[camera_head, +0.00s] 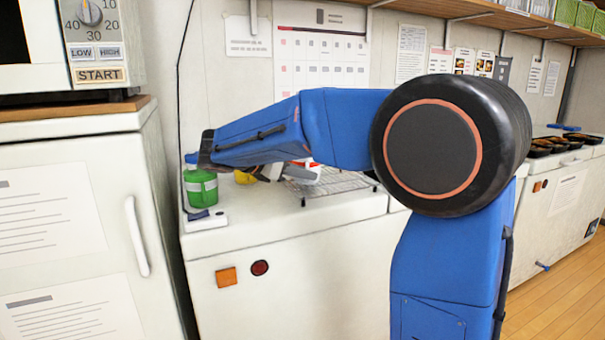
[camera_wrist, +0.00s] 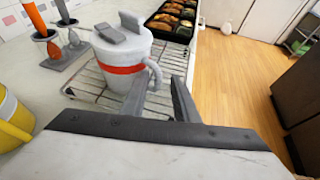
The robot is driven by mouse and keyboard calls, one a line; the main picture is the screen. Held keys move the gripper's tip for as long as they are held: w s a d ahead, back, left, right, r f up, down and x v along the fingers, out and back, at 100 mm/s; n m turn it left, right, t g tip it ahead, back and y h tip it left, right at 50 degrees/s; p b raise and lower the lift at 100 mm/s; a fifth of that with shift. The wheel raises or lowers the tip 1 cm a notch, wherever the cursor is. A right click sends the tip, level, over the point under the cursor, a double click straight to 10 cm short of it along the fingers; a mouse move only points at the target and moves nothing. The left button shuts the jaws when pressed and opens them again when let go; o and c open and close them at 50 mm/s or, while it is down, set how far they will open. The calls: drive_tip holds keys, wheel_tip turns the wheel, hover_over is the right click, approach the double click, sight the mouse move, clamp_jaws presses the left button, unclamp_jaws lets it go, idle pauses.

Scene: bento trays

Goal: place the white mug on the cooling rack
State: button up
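The white mug (camera_wrist: 117,72) with a red band stands upright on the wire cooling rack (camera_wrist: 85,88) in the wrist view. Two flat grey pieces show at its rim; I cannot tell what they are. Its handle faces my gripper (camera_wrist: 159,78). My gripper's two grey fingers are apart, with the handle near the gap between their tips; I see no clear contact. In the head view the rack (camera_head: 345,184) lies on the white counter, and my arm hides most of the mug, leaving a white and red part (camera_head: 313,168).
A yellow object (camera_wrist: 12,118) is at the left edge of the wrist view. A black food tray (camera_wrist: 165,24) lies past the mug.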

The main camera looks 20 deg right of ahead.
drive_tip(key=shift+r, duration=0.2)
drive_tip(key=v, duration=1.2)
drive_tip(key=s+d+f+m+g+y, duration=0.1)
drive_tip(key=s+d+f+m+y, duration=0.25)
drive_tip(key=s+d+f, duration=0.35)
drive_tip(key=s+d+f+m+y, duration=0.3)
drive_tip(key=s+f+m, duration=0.15)
drive_tip(key=s, duration=0.55)
drive_tip(key=s+a+f+m+t+y, duration=0.3)
drive_tip(key=s+f+m+y, duration=0.4)
drive_tip(key=s+f+m, duration=0.5)
drive_tip(key=s+f, duration=0.2)
drive_tip(key=s, duration=0.1)
drive_tip(key=shift+a, duration=0.25)
